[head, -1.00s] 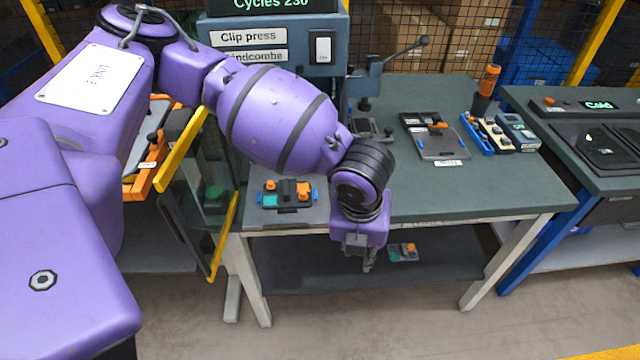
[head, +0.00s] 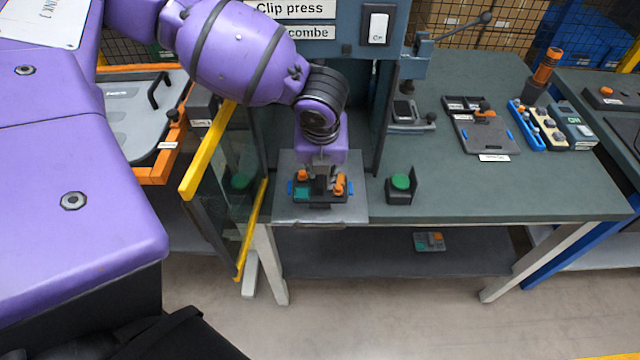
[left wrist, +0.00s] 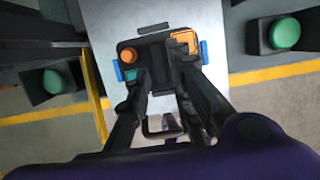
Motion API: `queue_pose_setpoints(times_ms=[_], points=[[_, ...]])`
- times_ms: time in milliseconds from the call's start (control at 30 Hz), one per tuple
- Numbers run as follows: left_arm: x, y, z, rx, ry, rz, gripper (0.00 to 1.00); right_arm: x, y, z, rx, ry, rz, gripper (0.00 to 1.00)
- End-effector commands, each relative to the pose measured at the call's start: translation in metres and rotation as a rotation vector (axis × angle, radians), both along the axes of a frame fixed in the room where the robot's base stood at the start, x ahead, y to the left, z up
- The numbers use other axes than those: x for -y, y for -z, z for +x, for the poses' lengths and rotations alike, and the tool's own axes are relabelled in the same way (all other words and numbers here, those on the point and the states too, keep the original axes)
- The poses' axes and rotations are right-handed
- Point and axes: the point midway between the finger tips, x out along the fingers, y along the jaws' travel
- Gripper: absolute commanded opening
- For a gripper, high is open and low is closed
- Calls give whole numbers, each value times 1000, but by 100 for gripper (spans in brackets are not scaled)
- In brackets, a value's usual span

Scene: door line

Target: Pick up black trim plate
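A black plate (head: 320,198) with orange and teal parts on top and blue clips at its sides lies on the grey metal platform (head: 345,214) at the press. I take it to be the black trim plate; it also shows in the left wrist view (left wrist: 155,56). My left gripper (head: 322,188) is directly above it, pointing down. In the left wrist view its fingers (left wrist: 158,85) are spread, with their tips over the plate. Whether they touch it I cannot tell. The fingers hide part of the plate. My right gripper is not in view.
A yellow-edged glass door (head: 228,178) stands open left of the platform. A green button box (head: 401,184) sits to the right. The press (head: 352,100) rises behind. A dark tray (head: 490,136) and small devices lie farther right. The bench front is clear.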

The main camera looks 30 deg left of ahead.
Motion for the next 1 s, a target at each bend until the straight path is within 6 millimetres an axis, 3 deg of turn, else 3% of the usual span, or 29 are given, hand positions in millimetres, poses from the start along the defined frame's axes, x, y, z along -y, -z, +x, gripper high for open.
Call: queue_pose_setpoints(times_ms=[133, 300, 567, 700, 1000], points=[[-3, 23, 2, -3, 1, 2, 20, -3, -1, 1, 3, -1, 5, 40], [-6, 39, 7, 0, 0, 1, 20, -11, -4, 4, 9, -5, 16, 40], [-6, 41, 7, 0, 0, 0, 19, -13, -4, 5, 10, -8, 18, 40], [-6, 41, 7, 0, 0, 0, 1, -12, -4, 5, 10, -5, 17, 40], [-6, 40, 7, 1, 1, 1, 0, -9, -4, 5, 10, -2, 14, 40]])
